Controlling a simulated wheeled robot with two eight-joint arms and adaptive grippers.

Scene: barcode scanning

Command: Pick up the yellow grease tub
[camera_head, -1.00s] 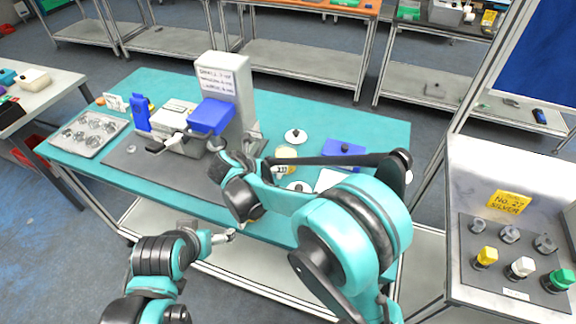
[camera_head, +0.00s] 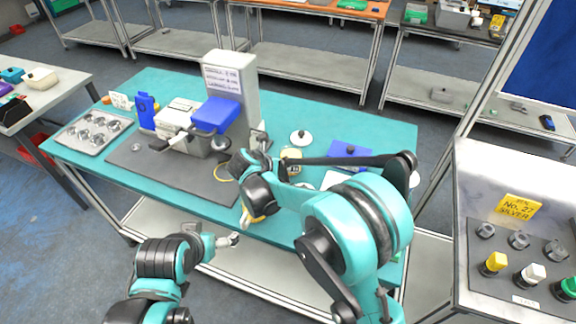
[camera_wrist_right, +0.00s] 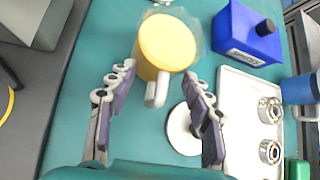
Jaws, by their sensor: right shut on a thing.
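The yellow grease tub (camera_wrist_right: 167,45) has a round yellow lid and a pale tab, seen from above in the right wrist view. I cannot tell whether the tub is clear of the table.
The teal table (camera_head: 375,122) also bears a blue box (camera_wrist_right: 248,33) right of the tub, a white knobbed lid (camera_wrist_right: 184,130) close by, and a white tray (camera_wrist_right: 238,98) with metal parts. The grey scanner station (camera_head: 236,85) stands left, on a dark mat.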

